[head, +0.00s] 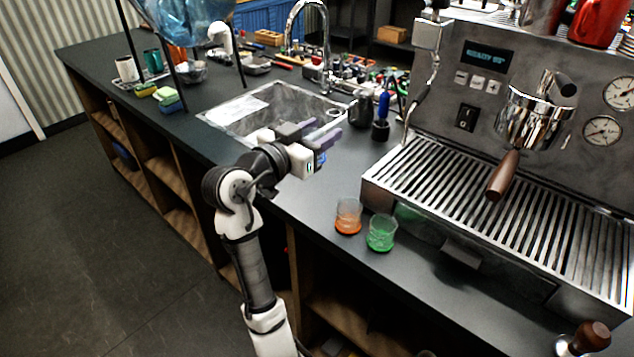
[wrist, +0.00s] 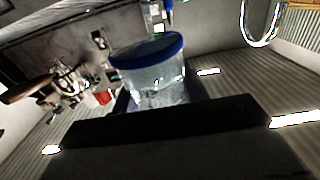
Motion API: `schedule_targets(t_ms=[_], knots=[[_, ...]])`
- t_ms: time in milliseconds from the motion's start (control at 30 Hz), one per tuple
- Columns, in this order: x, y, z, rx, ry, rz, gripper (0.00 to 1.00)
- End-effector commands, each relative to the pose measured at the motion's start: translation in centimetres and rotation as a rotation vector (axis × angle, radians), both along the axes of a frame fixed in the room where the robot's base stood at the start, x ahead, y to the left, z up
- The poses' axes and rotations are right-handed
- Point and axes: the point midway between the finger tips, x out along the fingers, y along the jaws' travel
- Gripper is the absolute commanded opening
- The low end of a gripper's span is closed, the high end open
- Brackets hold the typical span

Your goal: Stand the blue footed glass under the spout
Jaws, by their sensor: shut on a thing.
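My gripper (head: 318,142) is over the counter between the sink and the coffee machine. It is shut on the blue footed glass (wrist: 152,75), which is clear with a blue band and fills the middle of the wrist view. In the head view only a bit of blue shows by the purple fingers, so the glass's tilt is hard to tell. The coffee machine's metal brew head (head: 535,115) with its brown-handled portafilter (head: 503,176) is well to the right of my gripper, above the slatted drip tray (head: 500,220). The spout itself is not clearly visible.
An orange glass (head: 348,217) and a green glass (head: 381,233) stand on the counter before the drip tray. A dark jug (head: 361,107) and a blue-handled tool (head: 382,115) stand behind my gripper. The sink (head: 275,107) is at left. The drip tray's top is clear.

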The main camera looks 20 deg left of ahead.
Motion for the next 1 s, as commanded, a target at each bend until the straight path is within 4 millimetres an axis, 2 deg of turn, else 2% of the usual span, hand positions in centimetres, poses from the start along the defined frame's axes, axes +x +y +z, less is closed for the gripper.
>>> schedule_targets(t_ms=[100,300,533,733,1000], knots=[[0.0,0.0,-2.9,-0.006,0.005,0.0,0.2],[-0.1,0.0,-7.1,-0.004,0.003,0.001,0.2],[0.0,0.0,-9.3,-0.002,0.001,0.0,0.2],[0.0,0.0,-12.0,-0.003,0.001,0.0,0.2],[0.0,0.0,-12.5,0.002,-0.002,0.0,0.2]])
